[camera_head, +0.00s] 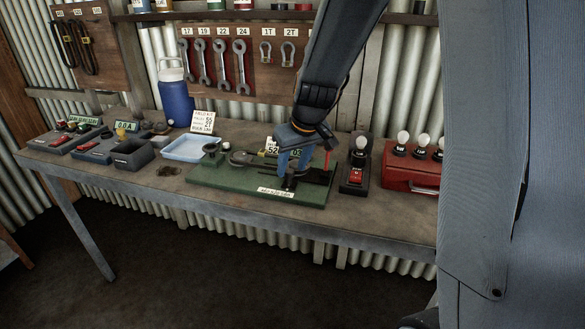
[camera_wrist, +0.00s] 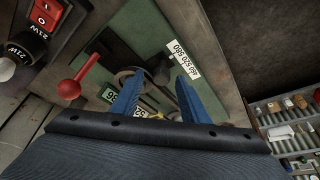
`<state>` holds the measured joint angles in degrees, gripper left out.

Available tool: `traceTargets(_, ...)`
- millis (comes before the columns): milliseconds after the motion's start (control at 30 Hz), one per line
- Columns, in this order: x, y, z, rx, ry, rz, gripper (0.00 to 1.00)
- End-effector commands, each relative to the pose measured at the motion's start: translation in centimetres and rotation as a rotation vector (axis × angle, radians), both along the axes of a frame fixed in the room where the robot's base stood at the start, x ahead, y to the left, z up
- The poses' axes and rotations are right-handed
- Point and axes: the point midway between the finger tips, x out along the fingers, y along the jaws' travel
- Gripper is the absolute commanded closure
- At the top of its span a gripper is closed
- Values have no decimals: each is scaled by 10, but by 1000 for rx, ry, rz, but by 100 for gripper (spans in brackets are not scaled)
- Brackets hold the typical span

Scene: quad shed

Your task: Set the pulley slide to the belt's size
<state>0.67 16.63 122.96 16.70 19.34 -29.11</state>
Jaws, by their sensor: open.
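A green board (camera_head: 235,186) lies on the workbench and carries the pulley rig. My gripper (camera_head: 292,172) reaches down over its right half, blue fingers apart and empty. In the wrist view the gripper (camera_wrist: 156,88) spans a dark round pulley part and the slide area. A small black knob (camera_wrist: 161,76) shows between and just beyond the fingertips; I cannot tell whether they touch it. A white scale label (camera_wrist: 184,59), seemingly reading 460 520 580, lies on the board. A red-knobbed lever (camera_wrist: 68,88) stands beside the fingers. Number tags are partly hidden, and the slide's setting is unclear.
A black switch box (camera_head: 357,175) and a red lamp box (camera_head: 410,172) stand right of the board. Wrenches (camera_head: 222,62) hang behind; dark belts (camera_head: 84,48) hang far left.

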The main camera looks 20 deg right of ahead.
Motion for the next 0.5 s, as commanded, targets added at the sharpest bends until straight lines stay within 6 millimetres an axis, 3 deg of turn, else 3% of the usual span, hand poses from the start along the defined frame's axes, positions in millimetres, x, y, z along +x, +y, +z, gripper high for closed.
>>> traceTargets(300, -17, -5, 42, -1, -3, -2, 59)
traceTargets(500, -23, -7, 57, -1, 0, -3, 59)
